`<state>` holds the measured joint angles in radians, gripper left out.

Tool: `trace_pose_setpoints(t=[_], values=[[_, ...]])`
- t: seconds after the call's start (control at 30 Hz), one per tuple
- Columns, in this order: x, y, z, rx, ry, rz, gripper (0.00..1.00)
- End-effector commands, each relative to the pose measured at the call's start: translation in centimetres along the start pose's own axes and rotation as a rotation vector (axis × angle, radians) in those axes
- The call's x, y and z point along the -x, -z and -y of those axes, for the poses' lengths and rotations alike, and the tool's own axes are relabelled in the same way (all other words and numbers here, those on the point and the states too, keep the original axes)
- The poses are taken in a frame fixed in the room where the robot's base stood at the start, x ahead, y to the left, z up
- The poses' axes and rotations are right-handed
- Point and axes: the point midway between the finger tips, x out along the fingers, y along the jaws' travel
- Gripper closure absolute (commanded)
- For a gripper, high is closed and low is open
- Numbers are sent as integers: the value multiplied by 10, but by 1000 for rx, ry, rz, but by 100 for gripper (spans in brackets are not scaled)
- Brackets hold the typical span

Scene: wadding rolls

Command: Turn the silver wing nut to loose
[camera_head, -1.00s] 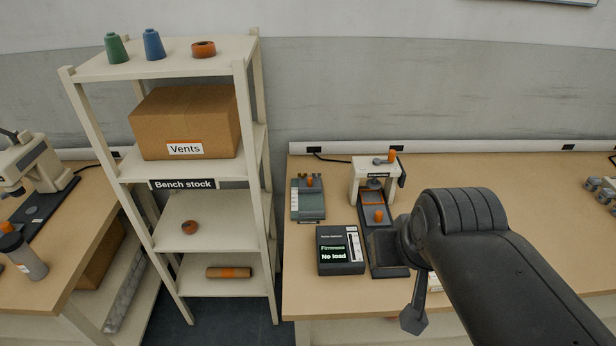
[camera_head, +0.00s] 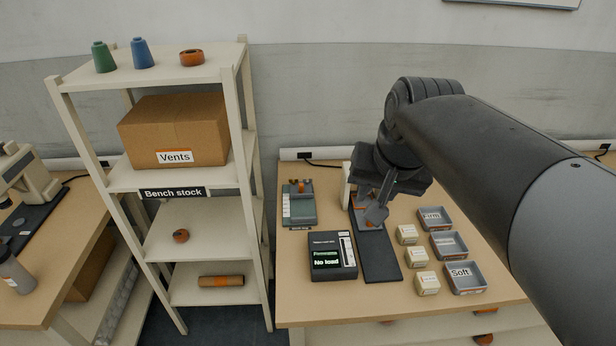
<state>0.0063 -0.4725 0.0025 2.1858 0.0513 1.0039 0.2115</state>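I cannot make out a silver wing nut in the head view. The firmness tester's white frame (camera_head: 346,182) stands at the back of the bench, and my arm hides most of it. Its dark base (camera_head: 381,258) runs toward the front edge. My gripper (camera_head: 371,208) is over the tester, fingers pointing down near an orange part low on it. The fingers overlap the tester in the picture, so I cannot tell whether they touch anything or how far apart they are. The black readout box (camera_head: 333,262) beside the base shows "Firmness" and "No load".
A grey-green device (camera_head: 300,207) with an orange knob stands left of the tester. Several small cream blocks (camera_head: 417,257) and grey trays (camera_head: 466,278), one marked "Soft", lie to the right. The Bench stock shelf (camera_head: 172,193) stands at the left.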

Motion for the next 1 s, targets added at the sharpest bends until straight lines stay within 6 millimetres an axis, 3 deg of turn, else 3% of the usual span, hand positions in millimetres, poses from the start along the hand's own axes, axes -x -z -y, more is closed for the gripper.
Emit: trace_pose_setpoints(t=[0.1, 0.47, 0.77, 1.0], values=[[-1, 44, 14, -92, 8, 33, 75], [-29, 162, 51, -374, 26, 130, 75], [-81, 244, 77, -600, 26, 219, 75], [-138, 295, 92, -777, 16, 292, 75]])
